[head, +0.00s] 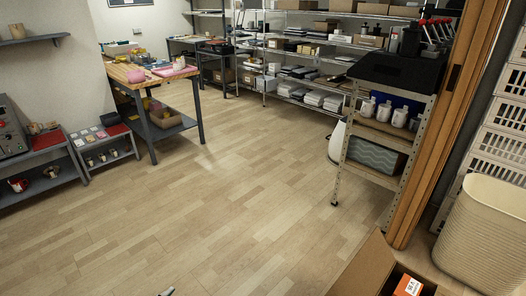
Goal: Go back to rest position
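A small grey tip of what looks like my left gripper (167,291) shows at the bottom edge of the head view, left of the middle, over the bare wooden floor (215,200). The rest of that gripper and its arm are out of the picture. I cannot tell whether it is open or shut, and I see nothing held at the tip. My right gripper is not in view. No other object is named by the task.
The floor ahead is clear. A wooden-topped workbench (150,78) and low grey shelves with mugs (52,171) stand left. A metal rack (378,135) and wooden door frame (450,125) stand right. A cardboard box (362,268) and beige basket (485,235) are near right.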

